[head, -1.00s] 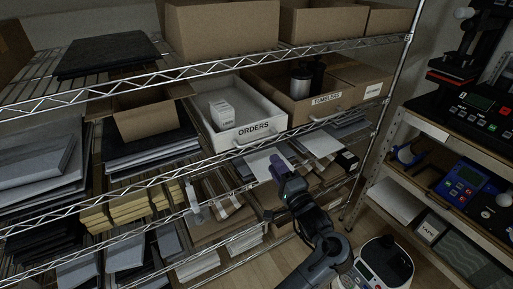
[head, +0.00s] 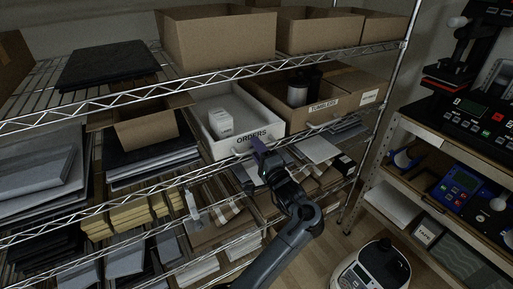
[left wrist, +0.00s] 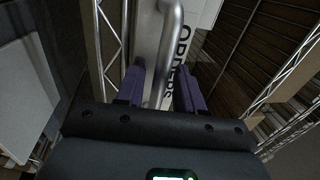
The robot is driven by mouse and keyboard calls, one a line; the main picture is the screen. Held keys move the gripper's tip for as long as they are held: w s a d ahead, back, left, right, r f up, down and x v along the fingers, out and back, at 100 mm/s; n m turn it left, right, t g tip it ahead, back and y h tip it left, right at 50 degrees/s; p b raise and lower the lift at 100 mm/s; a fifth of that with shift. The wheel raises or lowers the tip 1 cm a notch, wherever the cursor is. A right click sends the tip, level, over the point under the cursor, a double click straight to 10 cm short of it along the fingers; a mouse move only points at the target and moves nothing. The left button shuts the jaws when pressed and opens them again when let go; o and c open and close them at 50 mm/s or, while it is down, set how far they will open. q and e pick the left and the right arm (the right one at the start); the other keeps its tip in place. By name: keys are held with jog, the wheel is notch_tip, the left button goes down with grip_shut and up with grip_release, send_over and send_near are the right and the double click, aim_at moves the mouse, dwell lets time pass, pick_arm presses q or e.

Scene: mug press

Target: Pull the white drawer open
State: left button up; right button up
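The white drawer (head: 274,131) sits on the middle wire shelf in the head view, its front labelled ORDERS. A white box (head: 221,123) is inside it. My left gripper (head: 257,144) is at the drawer's front, covering part of the label and most of the handle. In the left wrist view the metal handle (left wrist: 172,35) runs between my left gripper's purple fingers (left wrist: 162,84). They stand apart on either side of it, with gaps visible, so the gripper is open around the handle. The drawer front (left wrist: 202,14) lies just beyond. My right gripper is not in view.
A cardboard TUMBLERS box (head: 325,107) stands right beside the drawer. Paper stacks (head: 315,149) lie on the shelf below. A rack with machines (head: 460,185) stands at the right, and a scale-like device (head: 372,270) is below.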

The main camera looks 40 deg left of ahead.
pick_arm(q)
jog(key=shift+a, duration=0.1)
jog(key=shift+c, duration=0.5)
grip_shut()
